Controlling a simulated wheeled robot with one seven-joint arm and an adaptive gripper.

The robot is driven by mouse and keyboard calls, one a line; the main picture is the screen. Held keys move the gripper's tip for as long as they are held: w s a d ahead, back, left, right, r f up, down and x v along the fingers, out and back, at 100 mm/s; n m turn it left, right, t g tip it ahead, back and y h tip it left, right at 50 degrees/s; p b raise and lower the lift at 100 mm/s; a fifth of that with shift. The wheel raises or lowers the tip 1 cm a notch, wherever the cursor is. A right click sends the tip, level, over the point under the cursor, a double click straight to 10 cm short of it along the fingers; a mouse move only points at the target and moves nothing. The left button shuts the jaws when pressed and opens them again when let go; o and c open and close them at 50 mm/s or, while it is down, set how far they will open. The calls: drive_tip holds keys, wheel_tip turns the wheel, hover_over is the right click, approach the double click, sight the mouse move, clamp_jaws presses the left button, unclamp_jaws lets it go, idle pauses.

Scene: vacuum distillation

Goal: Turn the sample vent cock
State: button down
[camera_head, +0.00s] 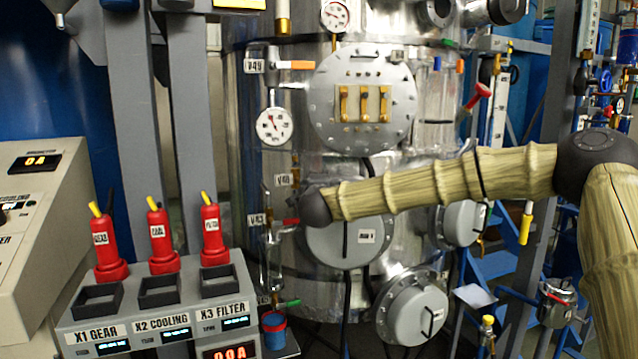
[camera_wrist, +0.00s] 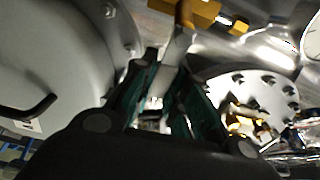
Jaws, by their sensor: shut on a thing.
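My arm reaches in from the right in the head view and ends in a dark wrist joint by the column of valves, between the V40 tag (camera_head: 283,180) and the V43 tag (camera_head: 256,219). The fingers are hidden there. In the wrist view my gripper (camera_wrist: 170,70) has its two dark green-padded fingers shut on a slim grey lever (camera_wrist: 177,50) with an orange-brown part above it. I take this as the cock handle, but its tag does not show. A red handle (camera_head: 291,221) sits beside my wrist at V43.
The steel vessel (camera_head: 345,270) stands behind, with bolted round covers. A pressure gauge (camera_head: 274,126) and an orange V49 handle (camera_head: 302,65) are above. A control box (camera_head: 160,300) with red switches stands at the front left. A blue cup (camera_head: 274,328) is below the valves.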

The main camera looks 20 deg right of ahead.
drive_tip(key=shift+f, duration=0.15)
idle(0.4)
drive_tip(key=c, duration=1.4)
unclamp_jaws()
drive_tip(key=shift+d, duration=0.15)
drive_tip(key=v, duration=1.2)
